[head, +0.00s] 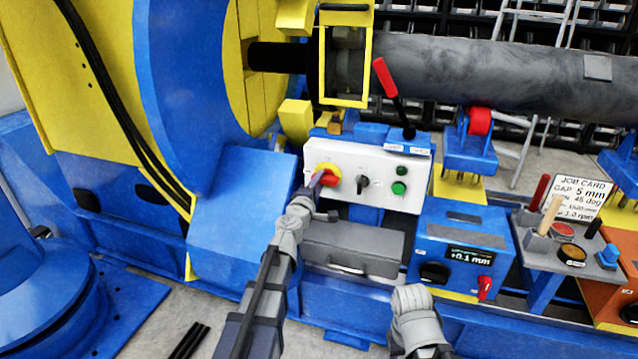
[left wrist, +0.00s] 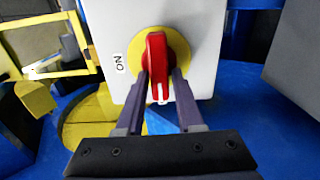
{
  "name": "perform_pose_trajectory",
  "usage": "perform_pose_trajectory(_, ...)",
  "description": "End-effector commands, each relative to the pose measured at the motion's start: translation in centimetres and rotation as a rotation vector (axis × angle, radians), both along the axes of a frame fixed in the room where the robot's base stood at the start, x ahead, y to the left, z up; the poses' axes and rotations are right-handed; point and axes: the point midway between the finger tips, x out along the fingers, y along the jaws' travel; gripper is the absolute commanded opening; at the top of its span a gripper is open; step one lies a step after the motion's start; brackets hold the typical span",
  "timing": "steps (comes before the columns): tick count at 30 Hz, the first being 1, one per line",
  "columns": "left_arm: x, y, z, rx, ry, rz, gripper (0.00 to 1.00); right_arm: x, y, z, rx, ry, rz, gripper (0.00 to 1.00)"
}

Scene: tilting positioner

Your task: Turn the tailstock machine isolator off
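The isolator is a red handle (left wrist: 157,62) on a yellow round plate (left wrist: 182,45), on the front of a white control box (head: 415,160). In the head view it sits at the box's left end, with the red handle (head: 331,179) partly behind my gripper. An "ON" label (left wrist: 119,62) is left of the plate in the left wrist view. The handle stands upright in that view, with a white mark at its lower end. My left gripper (left wrist: 160,80) has its fingers on either side of the handle, with narrow gaps showing. It also shows in the head view (head: 317,182).
A black selector (head: 362,182) and green buttons (head: 399,188) share the box. A red-knobbed lever (head: 386,78) rises behind it. A blue readout unit (head: 460,245) stands at lower right. A grey drawer box (head: 352,247) is below. A grey arm link of mine is at bottom centre.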

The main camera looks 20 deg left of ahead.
Motion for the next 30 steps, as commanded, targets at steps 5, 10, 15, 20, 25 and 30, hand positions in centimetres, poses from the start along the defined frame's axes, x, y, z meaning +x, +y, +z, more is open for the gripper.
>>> perform_pose_trajectory(5, 0.0, 0.0, 0.0, 0.001, 0.000, 0.000, 0.57, 0.0, 0.0, 0.0, 0.000, 0.000, 0.000, 0.50)
perform_pose_trajectory(10, 0.0, 0.0, 0.0, 0.002, 0.000, 0.000, 0.57, 0.0, 0.0, 0.0, 0.000, 0.000, 0.000, 0.50)
perform_pose_trajectory(15, -0.3, 0.0, 0.0, 0.002, 0.000, 0.000, 0.57, 0.0, 0.0, 0.0, 0.000, 0.000, 0.000, 0.50)
perform_pose_trajectory(20, -1.8, 0.1, 0.0, 0.002, 0.000, 0.001, 0.57, 0.0, 0.0, 0.0, 0.000, 0.000, 0.000, 0.50)
perform_pose_trajectory(25, -4.6, 0.2, 0.0, 0.002, 0.000, 0.002, 0.57, 0.0, 0.0, 0.0, 0.000, 0.000, 0.000, 0.50)
perform_pose_trajectory(30, -7.2, 0.2, 0.0, 0.001, 0.000, 0.001, 0.57, 0.0, 0.0, 0.0, 0.000, 0.000, 0.000, 0.50)
